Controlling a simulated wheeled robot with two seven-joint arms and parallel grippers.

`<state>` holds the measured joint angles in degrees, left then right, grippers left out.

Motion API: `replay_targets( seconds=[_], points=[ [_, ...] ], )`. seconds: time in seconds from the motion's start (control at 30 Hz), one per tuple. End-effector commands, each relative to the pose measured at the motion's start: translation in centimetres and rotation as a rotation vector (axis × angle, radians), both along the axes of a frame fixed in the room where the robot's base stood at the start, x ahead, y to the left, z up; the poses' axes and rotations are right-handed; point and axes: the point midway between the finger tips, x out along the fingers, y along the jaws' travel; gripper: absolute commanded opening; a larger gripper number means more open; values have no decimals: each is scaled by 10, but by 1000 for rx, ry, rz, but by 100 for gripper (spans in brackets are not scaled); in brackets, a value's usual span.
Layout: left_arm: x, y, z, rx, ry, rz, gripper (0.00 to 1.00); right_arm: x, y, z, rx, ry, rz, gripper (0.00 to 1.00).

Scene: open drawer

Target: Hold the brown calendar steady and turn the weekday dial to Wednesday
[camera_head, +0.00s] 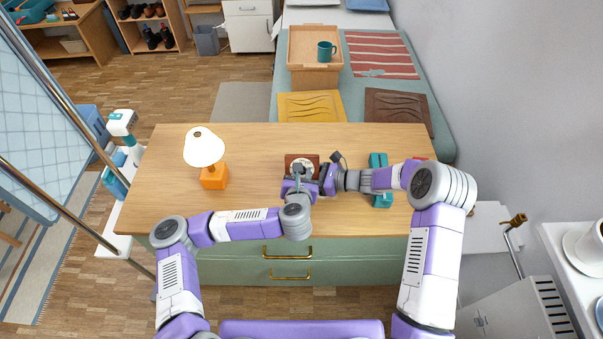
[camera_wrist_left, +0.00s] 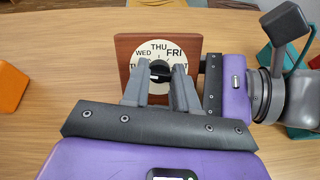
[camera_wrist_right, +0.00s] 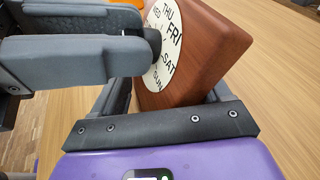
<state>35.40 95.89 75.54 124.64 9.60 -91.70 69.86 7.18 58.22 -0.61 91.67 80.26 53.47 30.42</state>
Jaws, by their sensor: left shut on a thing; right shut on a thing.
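The brown calendar (camera_head: 291,158) stands upright on the wooden tabletop; it also shows in the left wrist view (camera_wrist_left: 124,50) and the right wrist view (camera_wrist_right: 205,45). Its cream weekday dial (camera_wrist_left: 143,64) has THU near the top, WED to the left and FRI to the right. My left gripper (camera_wrist_left: 160,72) is shut on the dark knob at the dial's centre, from the front. My right gripper (camera_wrist_right: 160,88) is shut on the calendar's right side.
A lamp with a white shade (camera_head: 204,147) and orange base (camera_head: 214,178) stands to the left on the table. A teal object (camera_head: 379,160) stands to the right, partly behind my right arm. The tabletop (camera_head: 150,190) is clear at the far left.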

Motion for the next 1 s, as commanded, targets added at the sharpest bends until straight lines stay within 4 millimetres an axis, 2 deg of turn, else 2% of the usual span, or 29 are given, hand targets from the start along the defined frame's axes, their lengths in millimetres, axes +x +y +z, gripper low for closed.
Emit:
replay_targets(
  seconds=[0.27, 1.0],
  points=[
    [0, 0, 1, 96, -7, -59, 0, 0, -1, -2, -5, 2, -2, 59],
    [0, -1, 0, 529, -22, -331, 0, 0, -1, -2, -5, 2, -2, 59]
  ],
)
